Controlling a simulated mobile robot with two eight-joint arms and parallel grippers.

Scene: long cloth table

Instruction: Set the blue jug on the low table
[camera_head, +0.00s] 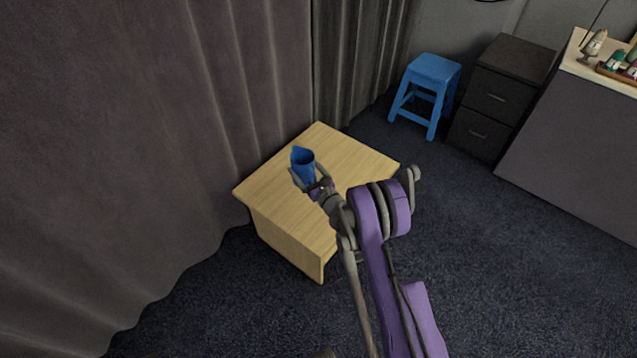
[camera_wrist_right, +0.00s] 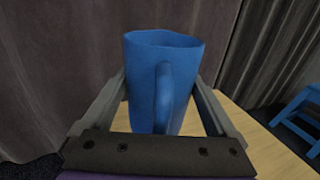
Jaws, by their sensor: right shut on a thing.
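The blue jug (camera_head: 303,163) is upright in my right gripper (camera_head: 310,183), over the low wooden table (camera_head: 350,158) in the head view. In the right wrist view the jug (camera_wrist_right: 183,90) stands between the two fingers, its handle towards the camera. My right gripper (camera_wrist_right: 160,110) is shut on the jug. The low table (camera_wrist_right: 245,135) shows behind and below it. The jug's base is hidden by the gripper, so I cannot tell whether it touches the tabletop. My left gripper is not in view.
A dark curtain (camera_head: 130,130) hangs close along the table's left and back sides. A blue stool (camera_head: 430,75) and a dark drawer cabinet (camera_head: 495,95) stand at the back right. A counter (camera_head: 575,130) with small items is at the far right. The tabletop around the jug is bare.

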